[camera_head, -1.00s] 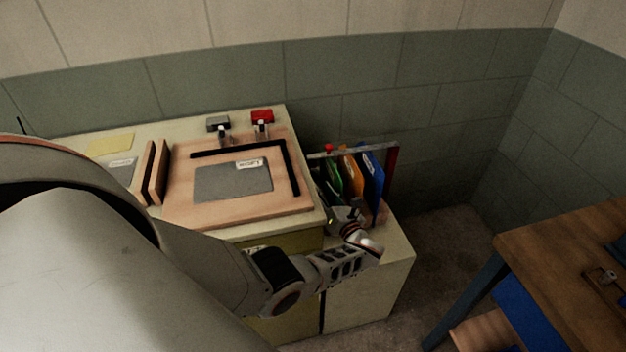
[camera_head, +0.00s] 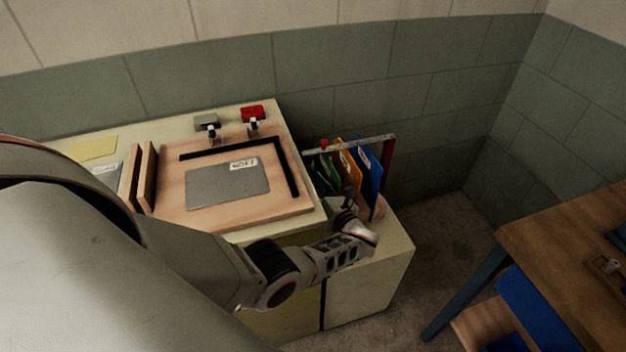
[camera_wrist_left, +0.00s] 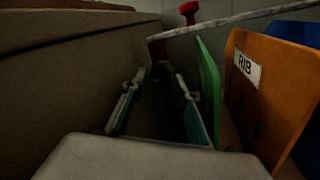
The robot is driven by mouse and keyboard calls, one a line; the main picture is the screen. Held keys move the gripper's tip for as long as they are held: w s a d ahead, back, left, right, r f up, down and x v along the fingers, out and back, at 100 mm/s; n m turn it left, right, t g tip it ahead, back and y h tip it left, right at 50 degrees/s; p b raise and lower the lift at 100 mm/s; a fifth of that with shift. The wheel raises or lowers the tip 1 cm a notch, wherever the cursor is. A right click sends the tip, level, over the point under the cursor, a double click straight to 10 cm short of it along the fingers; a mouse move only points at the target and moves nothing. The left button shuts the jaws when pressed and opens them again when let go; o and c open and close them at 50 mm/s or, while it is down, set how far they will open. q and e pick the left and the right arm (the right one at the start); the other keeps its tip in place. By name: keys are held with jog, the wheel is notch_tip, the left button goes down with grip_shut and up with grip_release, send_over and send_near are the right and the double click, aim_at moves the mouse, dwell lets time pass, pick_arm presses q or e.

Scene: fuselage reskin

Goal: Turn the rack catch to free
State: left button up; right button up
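The rack (camera_head: 388,165) stands on the low cabinet right of the counter, with a grey top bar and a red end post. A small red knob, apparently the catch, sits at the bar's left end (camera_head: 324,143); it also shows at the top of the left wrist view (camera_wrist_left: 188,12). My left gripper (camera_head: 343,203) is low at the rack's near left side. In the left wrist view its fingers (camera_wrist_left: 160,88) are apart with nothing between them, below the bar and short of the knob. The knob's turned position is unclear. My right gripper is out of view.
Green (camera_wrist_left: 209,85), orange (camera_wrist_left: 262,85) and blue (camera_head: 369,170) panels stand in the rack, close right of my fingers. The counter side (camera_wrist_left: 70,65) is close on their left. A wooden table (camera_head: 570,250) stands at the right.

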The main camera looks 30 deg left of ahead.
pick_arm(q)
jog(key=c, duration=0.8)
jog(key=shift+o, duration=0.2)
jog(key=shift+n, duration=0.3)
jog(key=shift+n+h, duration=0.4)
jog(key=shift+n, duration=0.8)
jog(key=shift+n+h, duration=0.3)
jog(key=shift+n, duration=1.4)
jog(key=shift+r, duration=0.1)
jog(key=o, duration=0.8)
jog(key=shift+o, duration=0.2)
